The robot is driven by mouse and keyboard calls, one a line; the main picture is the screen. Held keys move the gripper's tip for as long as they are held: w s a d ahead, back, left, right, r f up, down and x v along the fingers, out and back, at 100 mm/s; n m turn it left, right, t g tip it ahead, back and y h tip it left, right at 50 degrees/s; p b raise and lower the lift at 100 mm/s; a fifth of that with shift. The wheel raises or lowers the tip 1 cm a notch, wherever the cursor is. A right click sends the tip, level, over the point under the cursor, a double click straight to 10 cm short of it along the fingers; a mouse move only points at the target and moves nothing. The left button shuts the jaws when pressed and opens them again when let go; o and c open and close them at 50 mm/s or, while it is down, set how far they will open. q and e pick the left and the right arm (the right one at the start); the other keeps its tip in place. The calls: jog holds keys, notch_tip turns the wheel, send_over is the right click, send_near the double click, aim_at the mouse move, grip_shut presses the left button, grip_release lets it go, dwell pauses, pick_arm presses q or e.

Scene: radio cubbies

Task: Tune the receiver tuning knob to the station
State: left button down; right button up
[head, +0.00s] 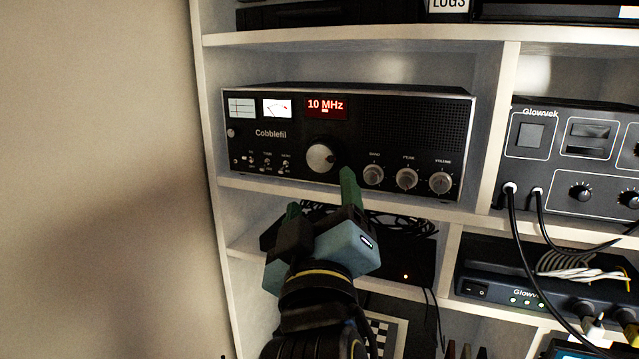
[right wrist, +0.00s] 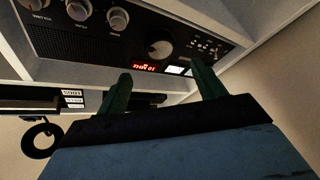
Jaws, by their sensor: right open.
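The receiver (head: 350,130) is a black Cobblefil box on a white shelf, with a red display (head: 326,108) reading 10 MHz and two small meters at its upper left. Its large silver tuning knob (head: 320,157) sits at the lower middle of the face; it also shows in the right wrist view (right wrist: 160,49). My right gripper (head: 322,190) is open and empty, below and in front of the knob. One green finger reaches up just right of the knob, the other is lower left. The fingers (right wrist: 163,88) spread either side of the knob in the wrist view, apart from it. My left gripper is out of view.
Several smaller knobs (head: 407,178) and toggle switches (head: 267,162) flank the tuning knob. The shelf edge (head: 400,210) runs below the receiver, with black cables beneath. A Glowvek unit (head: 575,150) with plugged cables stands right of the divider (head: 490,150). A bare wall is at left.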

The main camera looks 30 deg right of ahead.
aim_at(320, 158)
jog(key=p+x, duration=0.3)
jog(key=x, duration=0.3)
jog(key=shift+w+d+r, duration=0.2)
jog(key=shift+r, duration=0.05)
jog(key=shift+x, duration=0.8)
jog(key=shift+f, duration=0.1)
jog(key=c, duration=0.9)
jog(key=m+h+b, duration=0.1)
jog(key=m+b, duration=0.1)
jog(key=m+h+b, duration=0.1)
jog(key=b, duration=0.2)
jog(key=m+h+b, duration=0.1)
jog(key=m+b, duration=0.1)
jog(key=shift+w+a+f+m+b, duration=0.15)
jog(key=shift+f+m+b, duration=0.15)
jog(key=shift+b, duration=0.1)
jog(key=shift+c, duration=0.5)
jog(key=shift+r+m+g+h+b, duration=0.15)
jog(key=shift+m+g+h+b, duration=0.2)
jog(key=shift+m+b, duration=0.25)
jog(key=o, duration=1)
